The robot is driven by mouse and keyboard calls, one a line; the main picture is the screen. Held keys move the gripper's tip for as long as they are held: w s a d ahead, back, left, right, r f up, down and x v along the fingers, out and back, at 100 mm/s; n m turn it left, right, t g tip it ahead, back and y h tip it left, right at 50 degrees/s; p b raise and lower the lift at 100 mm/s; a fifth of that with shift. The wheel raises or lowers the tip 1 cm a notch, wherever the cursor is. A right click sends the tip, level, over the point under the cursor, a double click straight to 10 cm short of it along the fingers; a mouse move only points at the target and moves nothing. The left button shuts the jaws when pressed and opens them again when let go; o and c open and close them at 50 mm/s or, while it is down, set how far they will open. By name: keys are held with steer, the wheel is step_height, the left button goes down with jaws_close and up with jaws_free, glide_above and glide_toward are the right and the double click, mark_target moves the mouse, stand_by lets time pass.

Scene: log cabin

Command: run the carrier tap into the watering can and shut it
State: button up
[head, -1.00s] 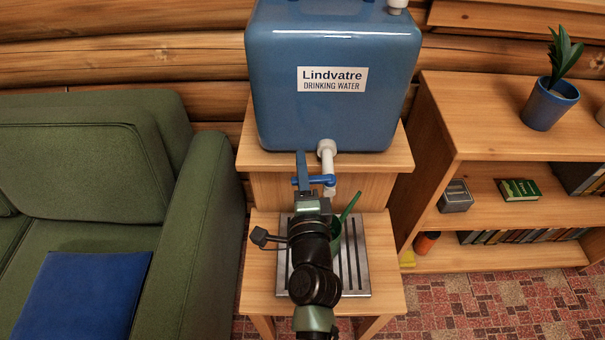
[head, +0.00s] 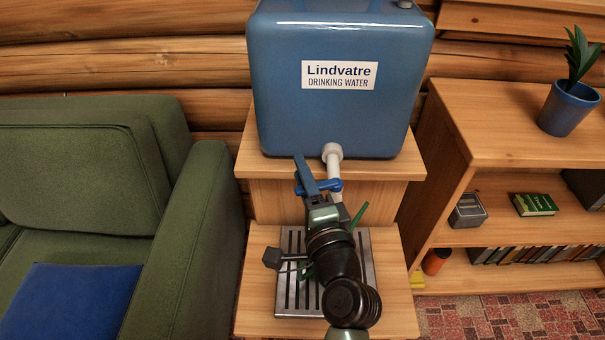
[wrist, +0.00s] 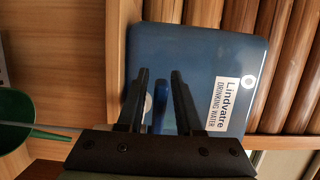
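The blue carrier (head: 335,120), labelled Lindvatre drinking water, stands on a wooden stand. Its white tap (head: 333,155) with a blue lever (head: 331,186) sticks out low at the front. The green watering can (head: 358,216) is over the drip tray, mostly hidden behind my arm; part of it shows at the left of the wrist view (wrist: 14,118). My gripper (head: 304,172) is at the lever's left part. In the wrist view its fingers (wrist: 158,82) stand apart, with the blue lever (wrist: 160,108) showing between them. I cannot see water running.
A slatted metal drip tray (head: 295,298) lies on the lower wooden step (head: 255,290). A green sofa (head: 195,230) stands close at left. A wooden shelf (head: 490,115) with a potted plant (head: 568,108) and books stands at right.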

steer(key=shift+o, duration=0.4)
steer(key=v, duration=1.3)
stand_by(6.3)
